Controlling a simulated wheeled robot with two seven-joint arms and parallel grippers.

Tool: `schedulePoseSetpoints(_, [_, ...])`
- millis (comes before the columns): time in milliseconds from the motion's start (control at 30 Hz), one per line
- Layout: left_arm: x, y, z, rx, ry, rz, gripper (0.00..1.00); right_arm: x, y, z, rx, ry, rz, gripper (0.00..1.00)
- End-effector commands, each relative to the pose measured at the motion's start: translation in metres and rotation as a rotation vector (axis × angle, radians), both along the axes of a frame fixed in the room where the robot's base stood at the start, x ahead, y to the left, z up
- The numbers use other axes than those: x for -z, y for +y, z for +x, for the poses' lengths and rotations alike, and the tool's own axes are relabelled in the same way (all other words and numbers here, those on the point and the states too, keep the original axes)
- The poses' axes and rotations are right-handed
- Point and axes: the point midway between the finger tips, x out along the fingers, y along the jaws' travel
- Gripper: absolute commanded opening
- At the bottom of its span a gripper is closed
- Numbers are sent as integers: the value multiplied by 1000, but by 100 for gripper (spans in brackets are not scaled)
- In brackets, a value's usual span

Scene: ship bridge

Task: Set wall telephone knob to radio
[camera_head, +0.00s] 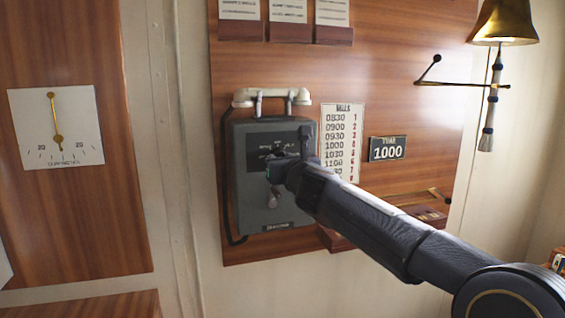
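The wall telephone (249,205) is a grey box fixed to a wooden panel. Its pale handset (272,96) rests across the top, and a dark cord hangs down its left side. A black plate with small markings (262,149) sits on the upper front; the text is too small to read. My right arm comes in from the lower right, and its gripper (275,176) is at the phone's front, just below this plate. The gripper and wrist cover the area where a knob could be, so its setting is hidden. I cannot tell whether the fingers are open. My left gripper is out of view.
A bell timetable (341,140) and a time plate (387,148) are right of the phone. A brass bell (505,22) with a hanging rope is at upper right. A white dial (56,127) is on the left panel. Card holders are above.

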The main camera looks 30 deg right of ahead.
Motion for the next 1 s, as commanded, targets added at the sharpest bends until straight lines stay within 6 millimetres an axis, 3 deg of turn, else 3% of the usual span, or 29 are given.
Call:
schedulePoseSetpoints(567, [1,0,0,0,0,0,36,2,0,0,0,-4,35,7])
schedulePoseSetpoints(600, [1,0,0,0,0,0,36,2,0,0,0,-4,35,33])
schedulePoseSetpoints(733, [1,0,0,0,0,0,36,1,0,0,0,-5,34,50])
schedulePoseSetpoints(1000, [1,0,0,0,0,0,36,1,0,0,0,-7,31,52])
